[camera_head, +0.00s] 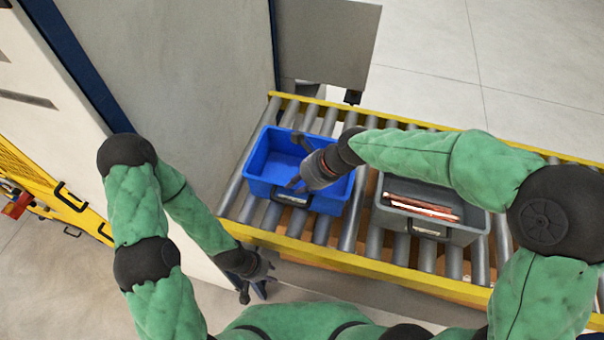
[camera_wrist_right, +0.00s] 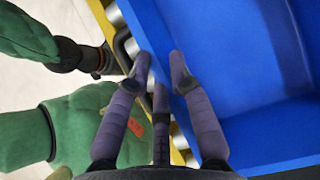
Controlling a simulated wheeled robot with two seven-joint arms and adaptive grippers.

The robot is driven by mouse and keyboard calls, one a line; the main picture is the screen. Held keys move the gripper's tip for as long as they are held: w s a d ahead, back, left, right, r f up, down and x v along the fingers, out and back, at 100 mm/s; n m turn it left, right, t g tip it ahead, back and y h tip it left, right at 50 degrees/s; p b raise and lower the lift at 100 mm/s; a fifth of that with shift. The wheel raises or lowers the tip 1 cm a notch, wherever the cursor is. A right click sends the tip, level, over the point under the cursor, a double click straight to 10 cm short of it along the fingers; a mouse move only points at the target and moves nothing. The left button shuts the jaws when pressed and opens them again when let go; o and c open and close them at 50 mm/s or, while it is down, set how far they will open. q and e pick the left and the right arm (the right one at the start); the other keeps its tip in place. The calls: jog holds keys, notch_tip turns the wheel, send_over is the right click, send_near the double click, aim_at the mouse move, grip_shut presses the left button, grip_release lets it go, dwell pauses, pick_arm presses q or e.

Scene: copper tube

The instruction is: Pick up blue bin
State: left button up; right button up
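The blue bin (camera_head: 325,204) stands upright on the roller conveyor and looks empty. It has a label on its near side. It also fills the right of the right wrist view (camera_wrist_right: 235,60). My right gripper (camera_head: 296,160) is open above the bin, with its fingers spread over it. In the right wrist view the right gripper's fingertips (camera_wrist_right: 159,66) lie on either side of the line of the bin's rim. I cannot tell whether they touch it. My left gripper (camera_head: 258,279) is empty and looks open, below the conveyor's near edge, apart from the bin.
The conveyor has a yellow near rail (camera_head: 375,267). A grey bin (camera_head: 464,228) holding copper-coloured tubes (camera_head: 425,207) stands right of the blue bin, under my right arm. A pale cabinet wall (camera_head: 190,90) rises to the left. Some bare rollers show between the bins.

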jog(key=x, duration=0.5)
jog(key=shift+s, duration=0.1)
grip_shut()
